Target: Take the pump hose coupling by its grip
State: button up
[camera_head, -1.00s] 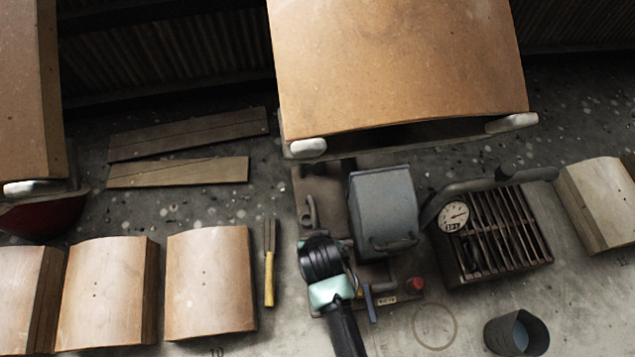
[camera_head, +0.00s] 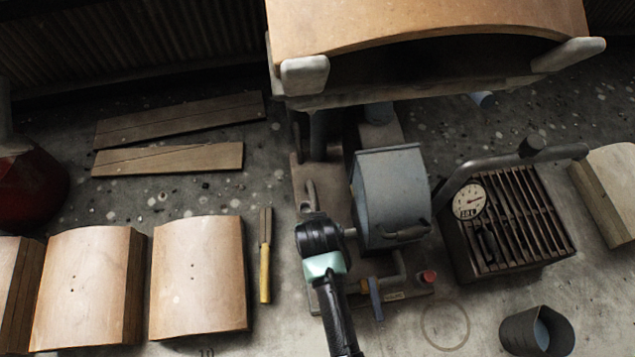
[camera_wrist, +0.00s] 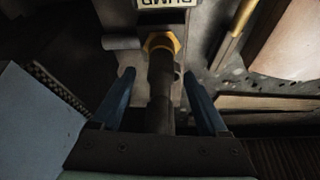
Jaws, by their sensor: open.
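In the wrist view the pump hose coupling (camera_wrist: 161,92) is a dark, stepped shaft with a yellow hex collar (camera_wrist: 160,42). It runs from the collar toward the camera. A partly cut-off, upside-down pump label (camera_wrist: 158,3) lies just beyond the collar. My gripper (camera_wrist: 159,74) is open, with one blue finger on each side of the shaft and a visible gap on both sides. In the head view, my black arm with a mint band (camera_head: 324,264) reaches over the left part of the pump's base plate (camera_head: 322,190). I cannot make out the coupling there.
The grey-blue pump housing (camera_head: 390,200) stands just right of my arm. A slatted box with a gauge (camera_head: 510,225) is farther right, a cup (camera_head: 537,332) in front. A chisel (camera_head: 265,262) and wooden blocks (camera_head: 198,278) lie left.

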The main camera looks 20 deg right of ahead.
jog(key=shift+b+x, duration=0.7)
jog(key=shift+x, duration=0.55)
jog(key=shift+r, duration=0.1)
grip_shut()
